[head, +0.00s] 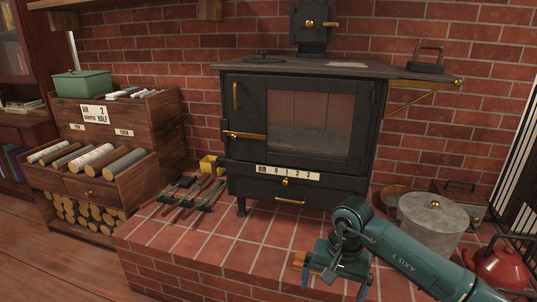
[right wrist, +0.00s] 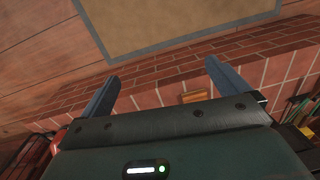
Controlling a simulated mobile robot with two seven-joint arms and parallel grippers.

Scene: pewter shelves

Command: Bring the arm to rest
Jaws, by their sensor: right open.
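My right arm (head: 400,255), teal, comes in from the lower right of the head view. Its right gripper (head: 346,280) is over the front part of the brick hearth, pointing down. In the right wrist view the two fingers of the gripper (right wrist: 162,70) are spread apart, with nothing between them. A small wooden piece (head: 299,260) shows at the gripper's left side; a block of similar colour (right wrist: 195,97) lies on the brick beyond the gripper body in the right wrist view. My left gripper is not in view.
A black stove (head: 300,185) stands on the tiled hearth (head: 250,258). Fire tools (head: 190,198) lie on the left. A grey lidded pot (head: 430,222) and a red kettle (head: 500,265) are close to my right arm. A wooden log rack (head: 150,125) stands at left.

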